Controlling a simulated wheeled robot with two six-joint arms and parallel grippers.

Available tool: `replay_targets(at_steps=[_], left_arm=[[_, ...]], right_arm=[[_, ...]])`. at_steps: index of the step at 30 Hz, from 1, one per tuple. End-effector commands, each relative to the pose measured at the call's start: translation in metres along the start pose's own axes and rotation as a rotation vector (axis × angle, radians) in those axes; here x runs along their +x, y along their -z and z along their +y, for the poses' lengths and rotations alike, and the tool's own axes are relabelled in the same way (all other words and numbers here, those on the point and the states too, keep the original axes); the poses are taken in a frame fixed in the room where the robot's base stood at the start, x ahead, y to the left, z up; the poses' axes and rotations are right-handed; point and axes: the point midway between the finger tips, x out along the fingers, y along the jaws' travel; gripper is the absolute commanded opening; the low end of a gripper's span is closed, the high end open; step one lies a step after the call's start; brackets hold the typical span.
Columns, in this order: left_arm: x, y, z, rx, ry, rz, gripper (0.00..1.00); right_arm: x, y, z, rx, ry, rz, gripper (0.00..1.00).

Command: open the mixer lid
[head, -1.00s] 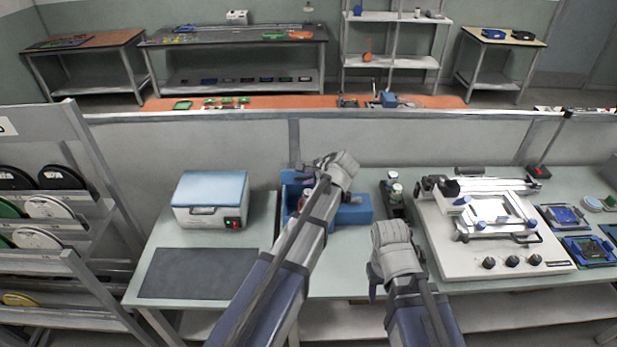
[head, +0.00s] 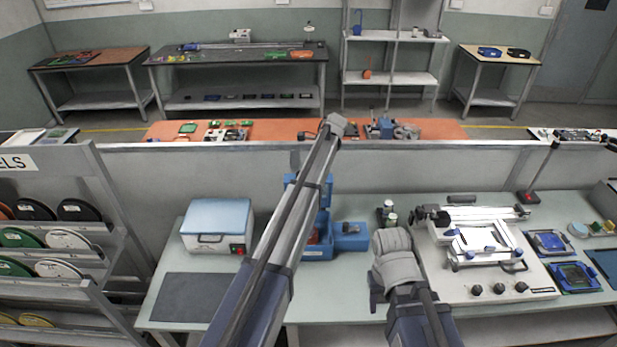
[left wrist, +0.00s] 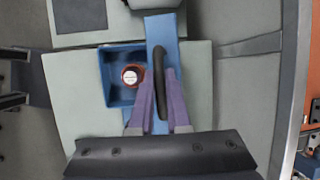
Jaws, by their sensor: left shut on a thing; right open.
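The blue mixer (head: 318,252) stands on the bench, partly hidden by my left arm in the head view. Its lid (head: 325,192) is raised, roughly upright. In the left wrist view the mixer (left wrist: 112,64) shows an open inside with a round red-orange container with a white top (left wrist: 132,76) in it. The lid (left wrist: 163,27) appears as a narrow blue strip with a black handle (left wrist: 159,62). My left gripper (left wrist: 163,78) is shut on that handle; its fingertips are not clear in the head view. My right gripper (head: 377,292) is open and empty, low in front of the bench's middle.
A white box with a blue top (head: 217,226) stands left of the mixer, behind a dark mat (head: 196,298). Small bottles (head: 388,214) and a white printing frame (head: 480,250) stand to the right. A grey partition (head: 420,172) runs behind the bench.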

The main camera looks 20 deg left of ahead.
Motion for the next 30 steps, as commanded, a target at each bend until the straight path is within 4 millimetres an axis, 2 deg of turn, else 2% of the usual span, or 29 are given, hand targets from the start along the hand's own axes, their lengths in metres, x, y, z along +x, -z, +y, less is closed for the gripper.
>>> replay_targets(at_steps=[6,20,21,23,30], left_arm=[[-0.0002,-0.0004,-0.0104,-0.002,0.002,0.0,0.0],[-0.0003,-0.0006,-0.0113,-0.002,0.003,0.0,0.0],[-0.0003,-0.0006,-0.0113,-0.002,0.003,0.0,0.19],[-0.0003,-0.0005,-0.0112,-0.002,0.003,0.0,0.26],[-0.0006,-0.0003,-0.011,-0.002,0.002,0.0,0.27]], right_arm=[[-0.0015,-0.0001,0.0001,0.0,0.0,0.0,0.5],[-0.0017,-0.0001,0.0001,0.0,0.0,0.0,0.5],[-0.0017,-0.0001,0.0001,0.0,0.0,0.0,0.5],[-0.0017,-0.0001,0.0001,0.0,0.0,0.0,0.5],[-0.0018,-0.0001,0.0002,0.0,0.0,0.0,0.5]])
